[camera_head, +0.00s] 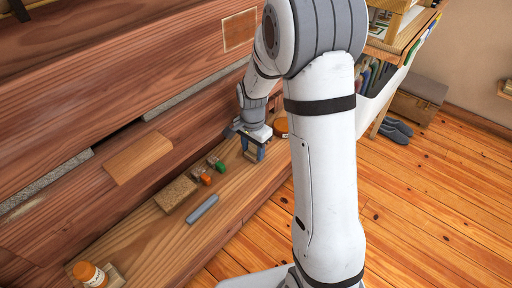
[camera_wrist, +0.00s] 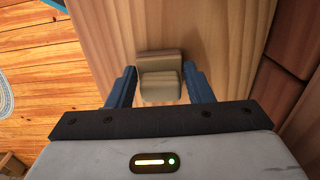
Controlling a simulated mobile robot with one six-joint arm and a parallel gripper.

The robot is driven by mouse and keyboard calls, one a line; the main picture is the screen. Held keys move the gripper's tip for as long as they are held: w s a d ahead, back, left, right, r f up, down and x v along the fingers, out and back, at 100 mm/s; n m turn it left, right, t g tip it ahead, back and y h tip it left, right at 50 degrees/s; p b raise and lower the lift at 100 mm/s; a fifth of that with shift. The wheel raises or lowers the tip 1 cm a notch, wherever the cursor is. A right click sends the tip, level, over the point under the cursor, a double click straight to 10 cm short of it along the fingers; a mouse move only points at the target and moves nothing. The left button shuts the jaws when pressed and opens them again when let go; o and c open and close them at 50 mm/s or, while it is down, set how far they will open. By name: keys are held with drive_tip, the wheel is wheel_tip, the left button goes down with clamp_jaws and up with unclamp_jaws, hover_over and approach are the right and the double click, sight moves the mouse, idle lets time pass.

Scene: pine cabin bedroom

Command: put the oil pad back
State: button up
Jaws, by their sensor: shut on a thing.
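My gripper (camera_head: 253,155) is low over the right part of the wooden bench. In the wrist view its two blue fingers (camera_wrist: 160,76) are shut on a small pale tan block (camera_wrist: 160,90). A similar tan part shows just beyond it, at its far edge; I cannot tell whether the two are one piece. The block may be the oil pad, but no marking confirms this. In the head view the fingers and arm mostly hide it. I cannot tell whether it touches the bench.
The bench (camera_head: 150,240) holds a brown block (camera_head: 175,193), a grey bar (camera_head: 202,208), small orange-capped (camera_head: 206,180) and green-capped (camera_head: 220,167) containers, and an orange-and-white jar (camera_head: 88,273) at the near left. An orange round thing (camera_head: 281,125) lies beyond my gripper. The log wall rises behind.

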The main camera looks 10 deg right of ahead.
sight(253, 146)
drive_tip(key=o, duration=0.9)
wheel_tip(253, 146, up, 11)
drive_tip(key=s+r+n, duration=0.2)
drive_tip(key=s+n, duration=0.1)
drive_tip(key=s, duration=0.4)
drive_tip(key=s+d+r+n+t, duration=0.1)
drive_tip(key=s+r+n, duration=0.1)
drive_tip(key=s+n, duration=0.2)
drive_tip(key=s+d+r+n+t, duration=0.1)
drive_tip(key=s+r+n, duration=0.1)
drive_tip(key=s, duration=0.7)
drive_tip(key=shift+s+n+p, duration=0.4)
drive_tip(key=shift+n, duration=0.5)
